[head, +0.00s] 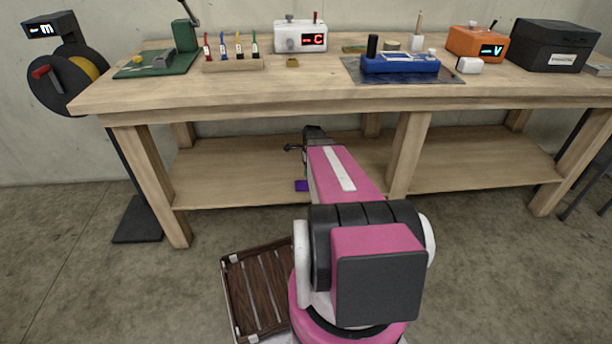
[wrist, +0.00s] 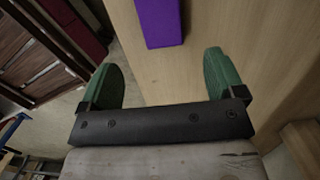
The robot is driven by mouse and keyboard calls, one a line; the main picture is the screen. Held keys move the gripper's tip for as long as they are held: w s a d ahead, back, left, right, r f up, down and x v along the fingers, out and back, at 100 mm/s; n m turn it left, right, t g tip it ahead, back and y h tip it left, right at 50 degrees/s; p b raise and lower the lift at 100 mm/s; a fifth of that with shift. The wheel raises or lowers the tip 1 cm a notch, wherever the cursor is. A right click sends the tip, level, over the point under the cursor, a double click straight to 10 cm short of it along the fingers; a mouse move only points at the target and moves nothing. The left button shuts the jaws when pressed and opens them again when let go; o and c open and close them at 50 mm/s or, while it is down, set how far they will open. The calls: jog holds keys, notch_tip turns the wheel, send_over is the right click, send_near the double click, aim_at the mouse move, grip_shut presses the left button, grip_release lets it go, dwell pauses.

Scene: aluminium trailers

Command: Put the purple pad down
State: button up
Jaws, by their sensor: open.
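The purple pad (head: 301,185) shows at the front edge of the bench's lower shelf (head: 240,185), just left of my pink arm, which may hide part of it. In the wrist view the purple pad (wrist: 161,22) lies on pale wood by its edge, cut off by the top of the picture. My gripper (wrist: 160,78) has its two green fingers wide apart with nothing between them. The pad is beyond the fingertips, apart from both. In the head view my arm hides most of the gripper.
The wooden bench (head: 330,98) carries several tools and devices on top. A dark slatted wooden crate or pallet (head: 262,290) is on the floor beside my base. A reel stand (head: 70,75) is at the left. The right part of the lower shelf is bare.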

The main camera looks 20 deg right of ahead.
jog(key=s+a+r+n, duration=0.6)
jog(key=s+a+n, duration=0.3)
jog(key=a+n, duration=0.1)
jog(key=s+a+r+n+h, duration=0.1)
jog(key=s+a+r+n, duration=0.5)
jog(key=s+a+n, duration=0.3)
jog(key=shift+s+a+n, duration=0.15)
jog(key=shift+a+n, duration=0.55)
jog(key=shift+n, duration=0.4)
jog(key=shift+d, duration=0.15)
